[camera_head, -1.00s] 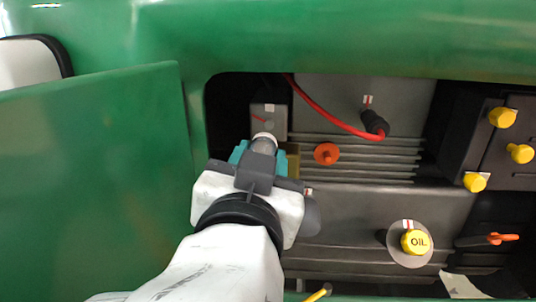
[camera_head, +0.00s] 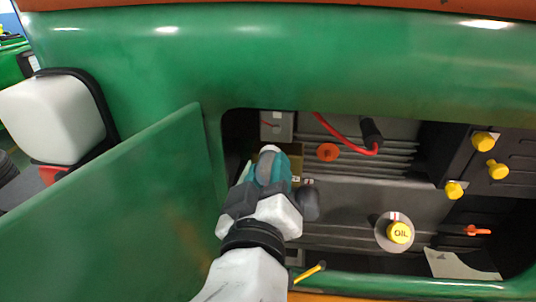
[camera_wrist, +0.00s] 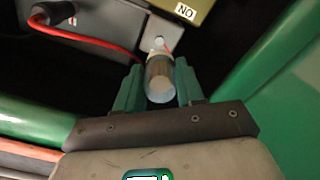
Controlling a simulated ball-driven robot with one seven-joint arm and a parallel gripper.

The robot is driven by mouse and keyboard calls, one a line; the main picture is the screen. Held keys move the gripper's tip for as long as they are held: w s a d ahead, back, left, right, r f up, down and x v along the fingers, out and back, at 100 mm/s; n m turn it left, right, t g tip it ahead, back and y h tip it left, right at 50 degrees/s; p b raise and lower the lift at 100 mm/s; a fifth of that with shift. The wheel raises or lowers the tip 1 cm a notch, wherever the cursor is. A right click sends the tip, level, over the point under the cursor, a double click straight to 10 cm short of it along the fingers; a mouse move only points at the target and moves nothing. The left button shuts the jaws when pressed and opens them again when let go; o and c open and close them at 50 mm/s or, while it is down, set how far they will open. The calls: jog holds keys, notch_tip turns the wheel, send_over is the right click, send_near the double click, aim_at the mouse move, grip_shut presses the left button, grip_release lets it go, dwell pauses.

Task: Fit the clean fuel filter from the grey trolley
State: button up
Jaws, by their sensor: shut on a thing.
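My gripper (camera_head: 267,172) is shut on the fuel filter (camera_head: 269,151), a small grey cylinder with a white end. The gripper is at the left part of the open engine bay, below a grey box (camera_head: 277,126) in the head view. In the wrist view a grey plate (camera_wrist: 150,30) with a small round fitting and a red mark lies just beyond the filter's far end. I cannot tell whether they touch. The grey trolley is not in view.
An open green door panel (camera_head: 120,215) stands close left of my arm. An olive box (camera_wrist: 188,12) with a label is beside the filter. A red cable (camera_head: 338,136), orange knob (camera_head: 328,152), oil cap (camera_head: 399,232) and yellow caps (camera_head: 483,141) lie to the right.

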aim_at(273, 147)
jog(key=n+p, duration=0.5)
jog(key=shift+r, duration=0.25)
jog(key=w, duration=0.5)
jog(key=shift+w+d+f, duration=0.1)
jog(key=shift+w+f, duration=0.05)
jog(key=shift+f, duration=0.1)
jog(key=shift+w, duration=0.9)
jog(key=shift+w+d+b, duration=0.1)
jog(key=shift+w+b, duration=0.25)
jog(key=shift+w, duration=0.15)
dwell(1.8)
